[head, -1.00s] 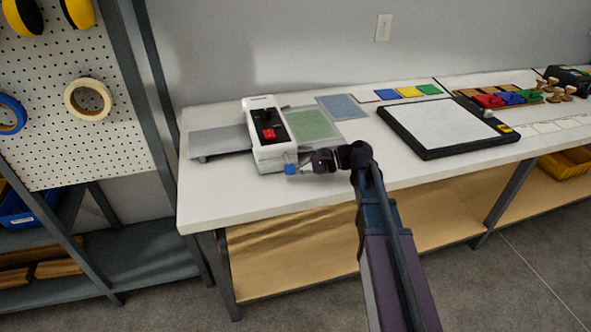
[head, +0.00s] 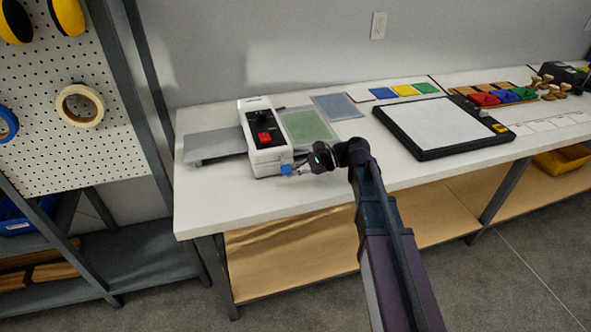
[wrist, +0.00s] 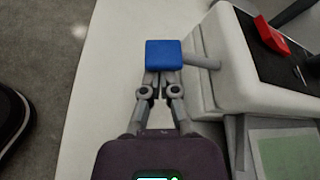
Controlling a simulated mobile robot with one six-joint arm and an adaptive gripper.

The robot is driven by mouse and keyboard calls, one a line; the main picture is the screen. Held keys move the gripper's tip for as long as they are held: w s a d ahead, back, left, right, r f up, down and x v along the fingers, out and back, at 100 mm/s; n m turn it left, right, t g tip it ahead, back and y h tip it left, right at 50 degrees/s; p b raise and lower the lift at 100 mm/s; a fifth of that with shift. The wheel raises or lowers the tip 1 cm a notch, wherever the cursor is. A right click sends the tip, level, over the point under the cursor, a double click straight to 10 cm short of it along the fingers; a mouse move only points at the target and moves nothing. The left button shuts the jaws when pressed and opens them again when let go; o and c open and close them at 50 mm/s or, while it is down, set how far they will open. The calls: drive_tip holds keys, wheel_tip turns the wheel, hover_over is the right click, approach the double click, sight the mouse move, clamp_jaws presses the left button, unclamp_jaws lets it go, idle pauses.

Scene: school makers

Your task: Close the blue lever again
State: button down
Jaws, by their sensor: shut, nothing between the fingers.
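The blue lever knob (head: 286,169) sits at the front end of a white laminator-like machine (head: 269,157) on the table. In the wrist view the blue knob (wrist: 164,54) joins a grey shaft running right into the white machine (wrist: 262,85). My gripper (head: 297,169) is beside the knob, on its right in the head view. In the wrist view my gripper (wrist: 162,78) has its fingers together, with the tips at the knob's near edge. The knob hides the very tips, so I cannot tell whether they touch it.
A red switch (head: 264,138) is on the machine's dark top panel. A green sheet (head: 308,126) lies right of the machine, and a grey tray (head: 213,146) lies left. A black-framed board (head: 440,128) is farther right. The front table strip is clear.

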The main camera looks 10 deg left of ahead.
drive_tip(key=shift+s+r+p, duration=0.1)
drive_tip(key=shift+r+p, duration=0.35)
drive_tip(key=shift+r, duration=0.1)
drive_tip(key=shift+d+r, duration=0.1)
drive_tip(key=shift+d, duration=0.15)
drive_tip(key=p+v, duration=0.1)
drive_tip(key=v, duration=0.1)
drive_tip(key=p+v, duration=0.1)
drive_tip(key=v, duration=0.2)
drive_tip(key=w+v, duration=0.1)
drive_tip(key=v, duration=0.1)
drive_tip(key=shift+w+d+r+p, duration=0.1)
drive_tip(key=shift+w+r+p, duration=0.1)
drive_tip(key=shift+r+p, duration=0.2)
drive_tip(key=shift+v, duration=0.8)
drive_tip(key=shift+f, duration=0.1)
